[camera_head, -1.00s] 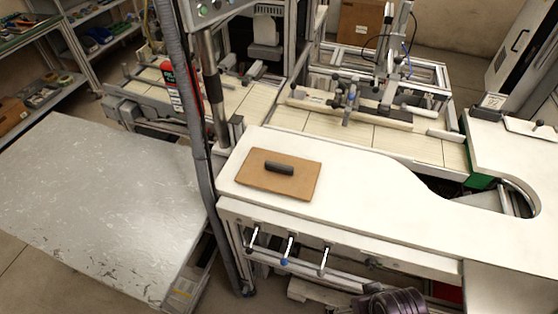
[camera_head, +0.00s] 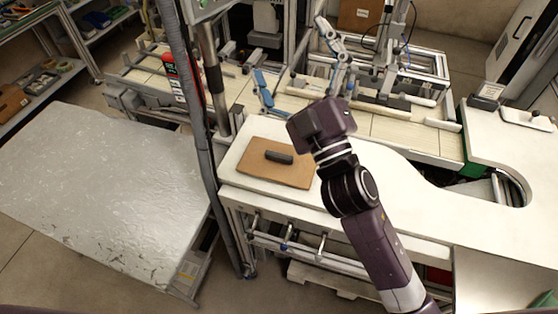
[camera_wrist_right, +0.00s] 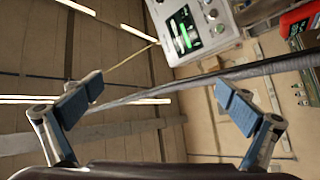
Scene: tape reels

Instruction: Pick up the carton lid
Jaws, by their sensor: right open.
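The carton lid (camera_head: 262,174), a flat brown board with a dark bar handle (camera_head: 279,157) on top, lies flat on the left end of the white worktop. My right gripper (camera_head: 290,48) is raised above and beyond the lid, not touching it, its fingers spread wide. In the right wrist view the two blue-padded fingers (camera_wrist_right: 156,103) stand far apart with nothing held between them. The lid does not show in that view. My left gripper is not in view.
The white worktop (camera_head: 410,190) is clear right of the lid. A grey post with a thick cable (camera_head: 187,110) stands just left of it. A conveyor with metal frames (camera_head: 390,118) runs behind. A low grey table (camera_head: 100,190) is at the left.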

